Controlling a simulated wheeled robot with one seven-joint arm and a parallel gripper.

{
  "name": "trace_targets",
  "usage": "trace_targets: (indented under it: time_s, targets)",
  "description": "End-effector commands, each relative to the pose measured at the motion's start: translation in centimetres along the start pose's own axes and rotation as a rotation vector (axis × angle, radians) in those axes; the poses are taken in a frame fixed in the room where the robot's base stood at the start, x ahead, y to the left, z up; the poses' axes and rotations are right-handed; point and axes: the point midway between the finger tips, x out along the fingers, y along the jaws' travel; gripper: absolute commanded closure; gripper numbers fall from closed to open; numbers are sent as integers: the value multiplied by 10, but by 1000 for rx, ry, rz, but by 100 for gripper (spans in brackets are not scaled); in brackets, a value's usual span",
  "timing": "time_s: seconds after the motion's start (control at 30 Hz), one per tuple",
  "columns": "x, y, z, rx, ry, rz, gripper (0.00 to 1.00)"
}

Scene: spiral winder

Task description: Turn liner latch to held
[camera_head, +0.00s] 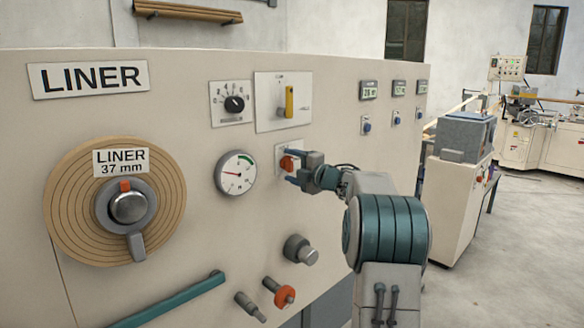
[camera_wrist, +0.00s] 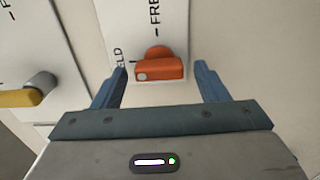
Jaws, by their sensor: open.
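The liner latch is an orange knob (camera_head: 287,163) on a small white plate on the machine's front panel. In the wrist view the latch (camera_wrist: 165,69) is a bar lying crosswise, with a grey dot at its left end. The word FREE is printed above it; letters ending in "ELD" show to its left, partly hidden by a finger. My gripper (camera_head: 290,169) is open at the panel. In the wrist view its two fingers (camera_wrist: 160,82) stand on either side of the latch, with gaps visible on both sides. I cannot tell its exact setting.
A yellow-handled lever (camera_head: 289,101) is above the latch and a round gauge (camera_head: 235,173) to its left. Below are a grey knob (camera_head: 299,249) and an orange-collared knob (camera_head: 284,295). The liner roll (camera_head: 70,205) is far left. Open floor lies to the right.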

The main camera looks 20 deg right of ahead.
Motion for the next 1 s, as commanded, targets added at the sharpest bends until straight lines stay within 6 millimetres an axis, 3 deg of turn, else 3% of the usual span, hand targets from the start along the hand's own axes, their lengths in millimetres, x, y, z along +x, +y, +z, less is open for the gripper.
trace_targets:
  time_s: [0.6, 0.8, 1.0]
  targets:
    - [-119, 0, 0, -2, -3, -1, 33]
    - [-134, 0, 0, -2, -1, 0, 33]
    - [-135, 0, 0, -1, -1, 0, 33]
